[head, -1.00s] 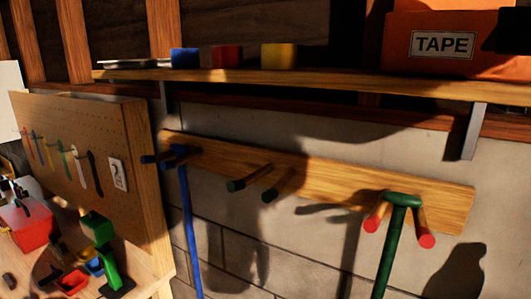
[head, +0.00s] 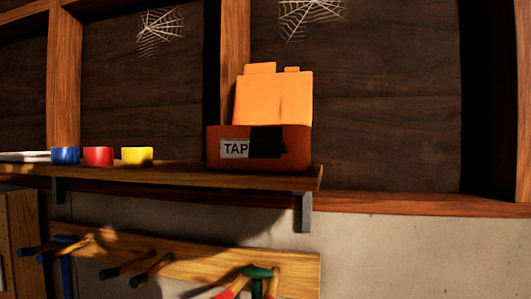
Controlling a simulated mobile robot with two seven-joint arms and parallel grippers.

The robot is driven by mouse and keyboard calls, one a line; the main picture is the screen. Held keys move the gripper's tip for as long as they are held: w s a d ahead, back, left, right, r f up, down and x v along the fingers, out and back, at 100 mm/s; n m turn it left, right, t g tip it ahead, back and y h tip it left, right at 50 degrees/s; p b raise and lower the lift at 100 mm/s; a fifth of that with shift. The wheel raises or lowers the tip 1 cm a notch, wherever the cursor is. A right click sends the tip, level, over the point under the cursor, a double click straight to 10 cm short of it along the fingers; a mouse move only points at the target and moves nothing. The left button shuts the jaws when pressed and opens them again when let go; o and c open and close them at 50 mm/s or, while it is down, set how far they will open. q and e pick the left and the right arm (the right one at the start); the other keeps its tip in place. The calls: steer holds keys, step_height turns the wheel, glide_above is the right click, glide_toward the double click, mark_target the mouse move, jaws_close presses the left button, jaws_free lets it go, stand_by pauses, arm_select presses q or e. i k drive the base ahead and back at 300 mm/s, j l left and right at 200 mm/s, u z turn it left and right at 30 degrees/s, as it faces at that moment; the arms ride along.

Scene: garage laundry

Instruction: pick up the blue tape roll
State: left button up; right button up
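The blue tape roll (head: 66,155) sits on the wooden shelf (head: 180,176) toward its left end in the head view. A red roll (head: 99,156) stands just right of it, and a yellow roll (head: 137,155) stands right of that. An orange box labelled TAPE (head: 215,133) stands at the shelf's right end, with its lid up and a dark patch over part of its label. Neither of my grippers shows in the head view.
A pale flat item (head: 25,156) lies left of the blue roll. A metal bracket (head: 306,212) holds the shelf's right end. Cobwebs hang above.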

mark_target(71, 155)
steer(key=i+j+z, duration=0.15)
steer(key=j+z, duration=0.2)
steer(key=j, duration=0.15)
steer(key=u, duration=1.25)
steer(key=k+l+z, duration=0.15)
steer(key=z, duration=0.3)
steer(key=k+l+z, duration=0.1)
steer(key=l+z, duration=0.15)
steer(key=z, duration=0.2)
steer(key=i+j+z, duration=0.15)
steer(key=j+z, duration=0.2)
steer(key=j, duration=0.15)
steer(key=u, duration=1.25)
